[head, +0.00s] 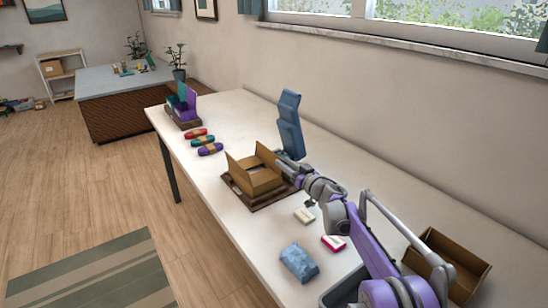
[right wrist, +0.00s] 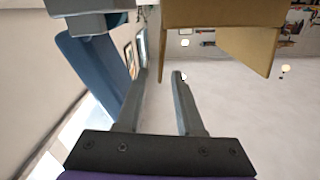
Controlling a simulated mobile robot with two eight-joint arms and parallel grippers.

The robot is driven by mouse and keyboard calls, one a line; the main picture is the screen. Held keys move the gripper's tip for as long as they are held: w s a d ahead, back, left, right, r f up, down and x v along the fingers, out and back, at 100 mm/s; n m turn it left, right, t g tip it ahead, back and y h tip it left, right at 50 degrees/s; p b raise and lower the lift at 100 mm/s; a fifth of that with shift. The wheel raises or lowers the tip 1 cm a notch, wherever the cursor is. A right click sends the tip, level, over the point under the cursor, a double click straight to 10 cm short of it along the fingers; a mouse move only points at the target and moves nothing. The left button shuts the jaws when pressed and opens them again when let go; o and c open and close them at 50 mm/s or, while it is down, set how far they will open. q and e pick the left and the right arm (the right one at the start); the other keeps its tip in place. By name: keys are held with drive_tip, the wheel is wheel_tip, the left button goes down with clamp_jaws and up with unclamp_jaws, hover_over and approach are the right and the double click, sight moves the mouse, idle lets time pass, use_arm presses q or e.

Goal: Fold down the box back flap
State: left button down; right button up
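The open cardboard box (head: 262,183) sits on a dark brown board on the white table in the head view. Flaps stand up on its left and far sides. Part of the box, with a flap hanging into the picture, shows at the top of the right wrist view (right wrist: 245,45). My right gripper (head: 287,166) is at the box's right far corner. My left gripper is not in view.
A blue upright stand (head: 290,125) is just behind the box, close to my right gripper. Colored cord bundles (head: 203,140) lie to the left. A blue packet (head: 299,262), small white and pink blocks and another open box (head: 445,262) lie to the right.

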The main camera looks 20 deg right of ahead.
sight(273, 153)
drive_tip(key=x, duration=0.7)
drive_tip(key=shift+w+a, duration=0.1)
drive_tip(key=shift+w, duration=0.15)
clamp_jaws()
